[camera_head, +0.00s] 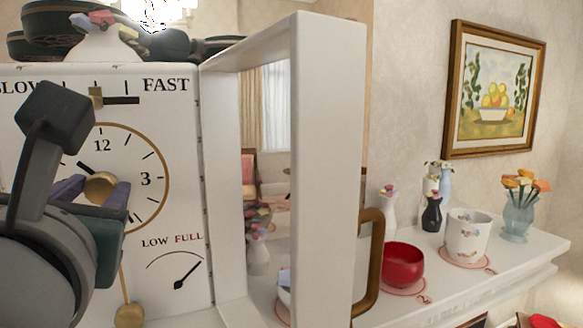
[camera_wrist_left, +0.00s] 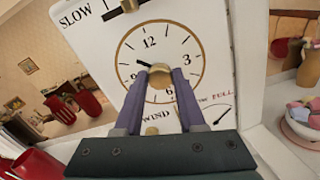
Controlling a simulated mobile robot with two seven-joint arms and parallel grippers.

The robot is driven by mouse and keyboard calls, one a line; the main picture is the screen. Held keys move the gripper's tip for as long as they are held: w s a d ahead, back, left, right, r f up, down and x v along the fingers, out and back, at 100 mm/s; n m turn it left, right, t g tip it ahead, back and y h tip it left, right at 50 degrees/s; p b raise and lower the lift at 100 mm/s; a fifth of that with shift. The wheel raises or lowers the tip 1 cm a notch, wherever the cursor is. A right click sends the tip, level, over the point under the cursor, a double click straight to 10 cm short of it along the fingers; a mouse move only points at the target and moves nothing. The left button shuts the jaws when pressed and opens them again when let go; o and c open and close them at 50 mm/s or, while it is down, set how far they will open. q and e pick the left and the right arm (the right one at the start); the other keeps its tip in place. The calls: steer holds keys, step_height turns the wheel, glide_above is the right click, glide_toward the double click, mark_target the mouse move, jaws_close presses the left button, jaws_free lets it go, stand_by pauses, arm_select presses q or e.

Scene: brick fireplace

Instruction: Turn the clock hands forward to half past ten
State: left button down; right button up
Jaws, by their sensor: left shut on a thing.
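The white clock face (camera_head: 150,160) has a gold ring and stands on the left of the head view; it also fills the middle of the wrist view (camera_wrist_left: 185,45). A dark hand (camera_head: 87,168) points to the upper left, near ten. No second hand can be told apart; the gripper covers the lower left of the dial. My left gripper (camera_head: 97,188) is shut on the brass centre knob (camera_wrist_left: 160,70), one purple-grey finger on each side. My right gripper is not in view.
The clock's white door (camera_head: 330,150) stands open to the right, with a brown handle (camera_head: 370,262). A brass slow-fast slider (camera_head: 96,97) sits above the dial and a gauge (camera_head: 180,283) below. Beyond the door, a red bowl (camera_head: 403,262) and a flowered pot (camera_head: 467,235) stand on the mantel.

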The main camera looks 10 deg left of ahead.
arm_select(q)
steer(key=m+p, duration=0.2)
steer(key=shift+r+m, duration=0.1)
steer(key=shift+m, duration=0.3)
steer(key=shift+m+p, duration=0.6)
steer(key=c, duration=0.5)
jaws_free()
